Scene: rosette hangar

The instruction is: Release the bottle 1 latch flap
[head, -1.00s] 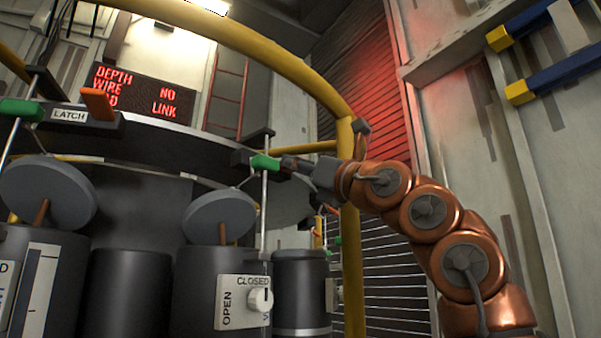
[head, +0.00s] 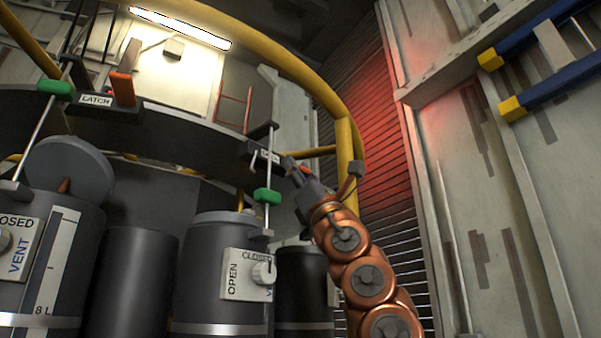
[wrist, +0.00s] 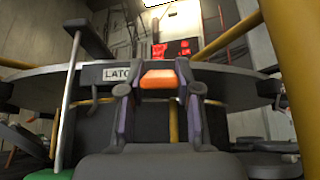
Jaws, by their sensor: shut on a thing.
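My gripper (head: 293,168) reaches the right-hand latch block (head: 262,154) on the dark ring. In the wrist view its two fingers (wrist: 160,90) stand on either side of the orange latch flap (wrist: 158,79), shut on it, beside the LATCH label (wrist: 116,73). A green handle (head: 267,196) sits on the rod below this latch block. The bottle (head: 208,285) under it has its lid (head: 212,217) down flat. No bottle number is readable.
The left bottle (head: 65,230) has its lid (head: 68,168) tilted up, with its green handle (head: 55,88) high by another orange flap (head: 123,88). A yellow rail (head: 300,75) curves overhead, and its post (head: 346,150) stands close to my wrist.

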